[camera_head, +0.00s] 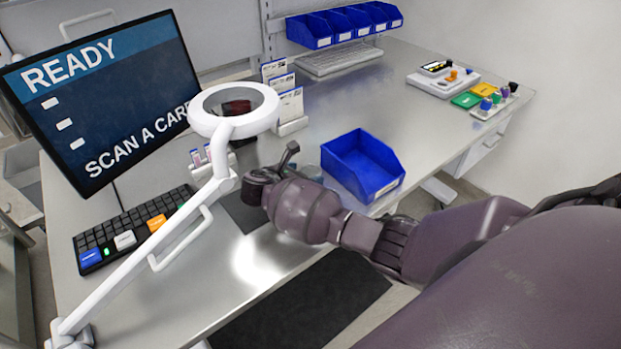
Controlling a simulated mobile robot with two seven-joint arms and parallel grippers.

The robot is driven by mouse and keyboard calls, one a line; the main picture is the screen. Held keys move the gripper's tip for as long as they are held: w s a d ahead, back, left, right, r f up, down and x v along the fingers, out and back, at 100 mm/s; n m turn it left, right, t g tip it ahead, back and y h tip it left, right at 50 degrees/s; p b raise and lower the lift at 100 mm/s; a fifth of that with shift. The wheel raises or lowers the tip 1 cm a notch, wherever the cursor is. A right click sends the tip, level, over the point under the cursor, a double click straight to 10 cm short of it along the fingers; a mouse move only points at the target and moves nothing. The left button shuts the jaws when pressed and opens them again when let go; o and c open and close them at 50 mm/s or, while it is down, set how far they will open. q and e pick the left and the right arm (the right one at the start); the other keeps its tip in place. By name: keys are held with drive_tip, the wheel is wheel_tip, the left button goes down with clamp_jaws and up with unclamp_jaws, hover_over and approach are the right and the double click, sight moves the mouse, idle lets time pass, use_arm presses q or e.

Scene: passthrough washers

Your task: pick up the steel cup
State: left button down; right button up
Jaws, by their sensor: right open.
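I cannot make out a steel cup for sure in the head view. My right gripper (276,172) is over the metal workbench (262,262), just left of the blue open bin (362,166). It is open, and I see nothing between its fingers. My right wrist and forearm hide part of the bench behind them. Some small greyish items beside the gripper are partly covered and too unclear to name. My left gripper is out of view.
A white magnifier lamp (235,128) on a long arm stands left of my gripper. A monitor (105,95) and keyboard (132,228) are at the left. Card holders (287,105) stand behind.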

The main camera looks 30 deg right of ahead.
sight(316, 172)
drive_tip(key=shift+x, duration=1.9)
drive_tip(key=shift+s, duration=0.1)
drive_tip(key=shift+c, duration=0.2)
drive_tip(key=c, duration=1)
